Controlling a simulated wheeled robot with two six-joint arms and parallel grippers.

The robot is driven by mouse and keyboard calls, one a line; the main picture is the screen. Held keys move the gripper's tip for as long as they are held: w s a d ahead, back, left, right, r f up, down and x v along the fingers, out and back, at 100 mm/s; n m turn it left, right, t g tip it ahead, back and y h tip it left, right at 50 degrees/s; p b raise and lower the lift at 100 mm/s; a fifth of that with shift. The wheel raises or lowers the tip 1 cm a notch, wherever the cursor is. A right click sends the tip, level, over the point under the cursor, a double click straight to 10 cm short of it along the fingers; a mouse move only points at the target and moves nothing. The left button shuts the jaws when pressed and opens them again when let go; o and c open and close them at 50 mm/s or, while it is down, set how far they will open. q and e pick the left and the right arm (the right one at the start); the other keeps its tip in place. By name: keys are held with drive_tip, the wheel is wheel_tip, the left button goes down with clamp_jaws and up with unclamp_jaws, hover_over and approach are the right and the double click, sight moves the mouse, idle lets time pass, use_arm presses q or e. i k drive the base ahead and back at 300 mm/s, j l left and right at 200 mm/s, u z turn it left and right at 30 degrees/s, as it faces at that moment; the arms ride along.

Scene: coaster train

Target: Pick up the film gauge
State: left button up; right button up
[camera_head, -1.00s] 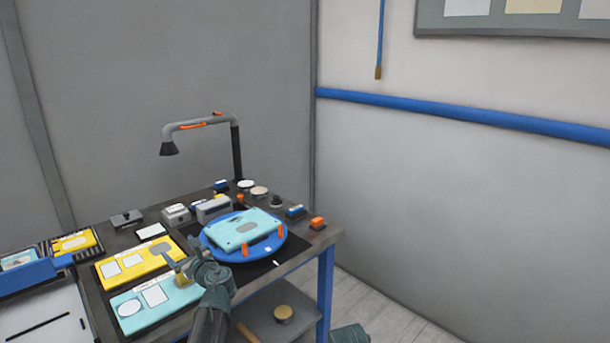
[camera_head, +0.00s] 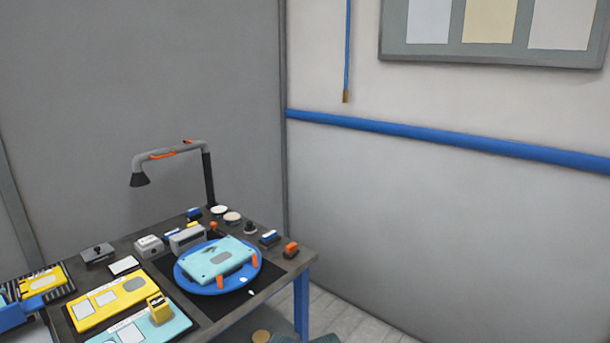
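A small yellow block-shaped device (camera_head: 158,309) stands on the right part of the light-blue panel (camera_head: 180,325) at the table's front. It may be the film gauge, but I cannot tell for certain. Two small grey devices, one pale (camera_head: 149,246) and one longer (camera_head: 187,238), stand behind the blue turntable. Neither of my grippers is in view. Only a dark teal piece of my arm shows at the bottom edge, right of the table.
The blue turntable (camera_head: 190,284) holds a light-blue plate (camera_head: 220,258) between orange clamps. A yellow panel (camera_head: 82,309) lies left of it. A lamp (camera_head: 207,180) rises at the table's back. Small blocks and round tins line the back and right edges.

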sight(160, 311)
drive_tip(key=u, duration=1.3)
